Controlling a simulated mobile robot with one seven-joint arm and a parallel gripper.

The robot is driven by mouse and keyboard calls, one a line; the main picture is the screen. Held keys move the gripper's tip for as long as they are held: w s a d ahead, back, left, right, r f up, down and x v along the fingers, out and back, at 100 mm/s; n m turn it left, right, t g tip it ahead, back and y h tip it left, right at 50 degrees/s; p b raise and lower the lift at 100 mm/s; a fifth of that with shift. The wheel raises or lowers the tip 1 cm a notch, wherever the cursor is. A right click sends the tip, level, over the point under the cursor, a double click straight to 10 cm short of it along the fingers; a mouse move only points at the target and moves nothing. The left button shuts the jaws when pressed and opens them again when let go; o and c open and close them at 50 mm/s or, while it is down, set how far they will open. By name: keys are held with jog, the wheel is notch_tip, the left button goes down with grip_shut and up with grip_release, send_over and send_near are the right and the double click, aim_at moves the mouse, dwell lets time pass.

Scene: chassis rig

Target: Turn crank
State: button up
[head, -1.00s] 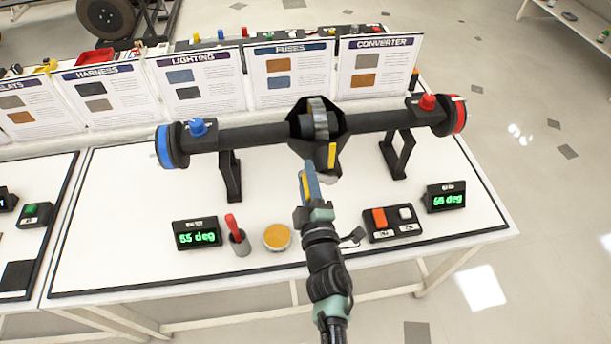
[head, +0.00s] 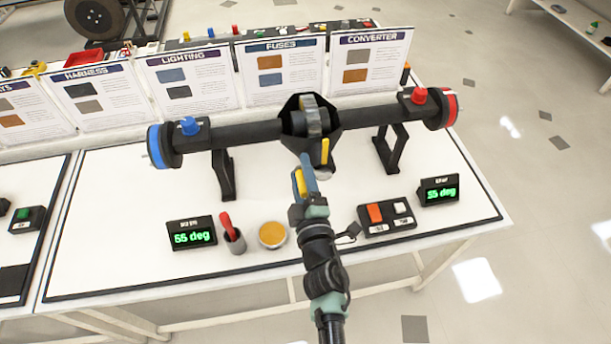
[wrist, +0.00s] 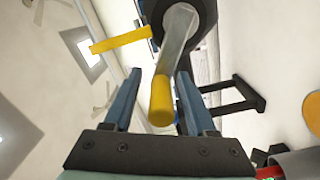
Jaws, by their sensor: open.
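A dark axle (head: 245,137) with a blue left end and a red right end rests on black stands on the white bench. A toothed grey gear (head: 311,118) shows in its central housing. In the wrist view, a grey crank arm (wrist: 180,35) ends in a yellow handle (wrist: 161,102). My gripper (wrist: 158,80) is open, its blue fingers on either side of the handle, with gaps visible. In the head view my gripper (head: 303,177) is in front of the housing and hides part of it. A separate yellow bar (head: 325,151) stands at the housing; it also shows in the wrist view (wrist: 120,40).
On the right are a button box (head: 387,217) and another display (head: 439,191). Upright information cards (head: 281,72) line the back.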

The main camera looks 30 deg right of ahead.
jog(key=b+v, duration=0.2)
jog(key=v, duration=1)
jog(key=shift+s, duration=0.4)
jog(key=shift+r, duration=0.15)
jog(key=w+a+r+m+t+h, duration=0.1)
jog(key=w+a+r+m+t, duration=0.15)
jog(key=r, duration=0.85)
jog(key=w+a+r+m+t, duration=0.1)
jog(key=w+r+m, duration=0.25)
jog(key=r, duration=0.75)
jog(key=w+a+r+m+t+h, duration=0.1)
jog(key=w+r+m+t, duration=0.15)
jog(key=r, duration=0.85)
jog(key=s+a+r+t+y, duration=0.1)
jog(key=s+a+r+y, duration=0.1)
jog(key=r, duration=0.5)
jog(key=s+a+r+m+t+y, duration=0.1)
jog(key=s+a+r, duration=0.3)
jog(key=r, duration=0.4)
jog(key=s+a+r+m+t+y, duration=0.1)
jog(key=s+a+r+t+y, duration=0.1)
jog(key=r, duration=0.6)
jog(key=s+a+y, duration=0.1)
jog(key=a+y, duration=0.1)
jog(key=a, duration=0.1)
jog(key=shift+a+r+p, duration=0.25)
jog(key=shift+a+p, duration=0.1)
jog(key=shift+p, duration=0.05)
